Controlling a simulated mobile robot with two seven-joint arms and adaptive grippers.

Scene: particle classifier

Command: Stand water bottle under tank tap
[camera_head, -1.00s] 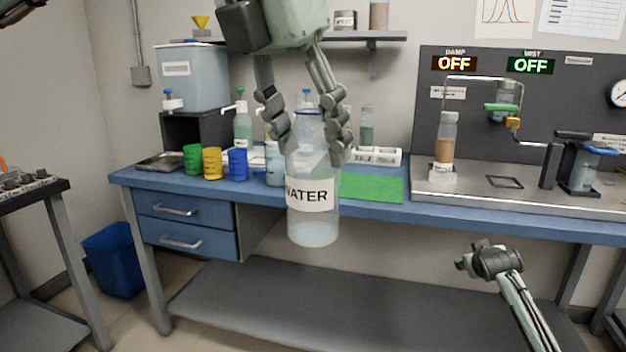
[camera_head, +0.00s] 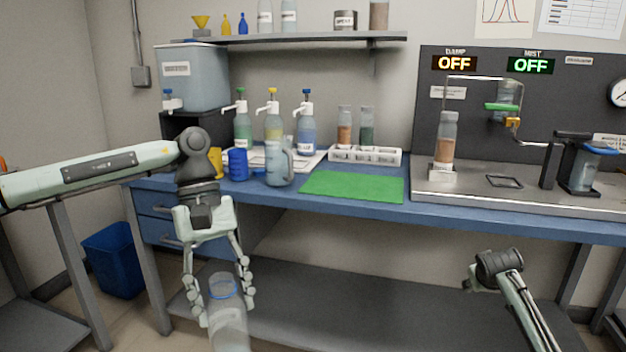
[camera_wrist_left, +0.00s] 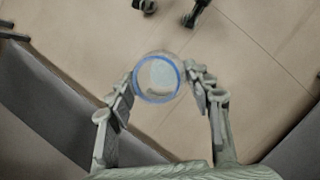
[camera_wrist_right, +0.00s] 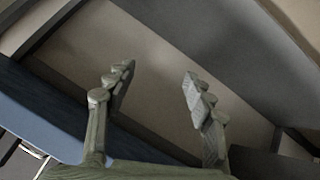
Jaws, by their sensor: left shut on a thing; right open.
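The clear water bottle (camera_head: 228,322) with a blue neck ring hangs upright in my left gripper (camera_head: 222,308), low in front of the bench. Its lower part is cut off by the head view's bottom edge. The left wrist view shows the bottle's round blue rim (camera_wrist_left: 158,77) between the fingers. The blue-grey tank (camera_head: 192,78) stands on a black stand (camera_head: 205,130) at the bench's back left. Its white tap (camera_head: 172,103) is on the front left, well above and behind the bottle. My right gripper (camera_wrist_right: 158,85) is open and empty in its wrist view.
A blue cup (camera_head: 237,165), a yellow cup (camera_head: 215,160) and a pitcher (camera_head: 278,165) stand near the tank. Pump bottles (camera_head: 306,135) and a white rack (camera_head: 365,155) are behind. The green mat (camera_head: 355,186) is clear. A metal apparatus deck (camera_head: 475,190) is at right.

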